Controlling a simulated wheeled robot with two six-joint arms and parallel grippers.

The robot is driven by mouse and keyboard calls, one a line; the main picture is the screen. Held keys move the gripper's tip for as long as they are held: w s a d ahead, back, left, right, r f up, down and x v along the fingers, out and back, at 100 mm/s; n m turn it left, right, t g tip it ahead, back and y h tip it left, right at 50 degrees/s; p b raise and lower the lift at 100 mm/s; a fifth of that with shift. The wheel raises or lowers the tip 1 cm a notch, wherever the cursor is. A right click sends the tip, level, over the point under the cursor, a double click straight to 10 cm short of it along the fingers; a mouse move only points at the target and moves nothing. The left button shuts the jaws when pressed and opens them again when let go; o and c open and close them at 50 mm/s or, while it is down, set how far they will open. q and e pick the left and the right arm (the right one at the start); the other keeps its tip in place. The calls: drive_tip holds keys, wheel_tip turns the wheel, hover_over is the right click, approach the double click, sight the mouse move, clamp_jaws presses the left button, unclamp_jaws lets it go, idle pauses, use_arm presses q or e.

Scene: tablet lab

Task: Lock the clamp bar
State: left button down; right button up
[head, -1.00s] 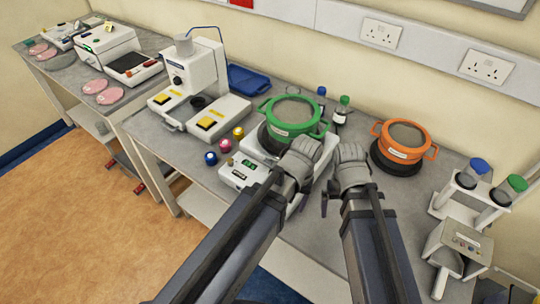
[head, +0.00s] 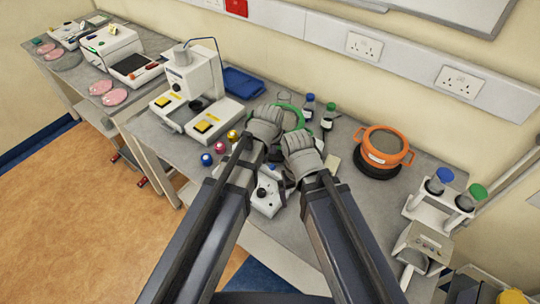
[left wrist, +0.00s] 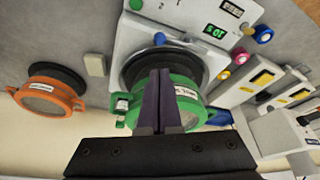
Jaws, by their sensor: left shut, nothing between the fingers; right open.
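The white shaker machine (head: 266,197) carries the green sieve (head: 297,113). I cannot clearly pick out the clamp bar. My left gripper (head: 266,118) is shut and empty, over the left side of the sieve. In the left wrist view its fingers (left wrist: 162,73) overlap the sieve; contact cannot be told. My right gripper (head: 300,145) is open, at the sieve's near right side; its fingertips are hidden.
An orange sieve (head: 383,148) stands to the right. A white instrument (head: 192,88) and small coloured pots (head: 219,147) are to the left.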

use_arm(q)
drive_tip(key=shift+f, duration=0.2)
drive_tip(key=b+x, duration=0.9)
drive_tip(key=shift+w+f+b, duration=0.2)
drive_tip(key=shift+f+b, duration=0.1)
drive_tip(key=shift+f, duration=0.05)
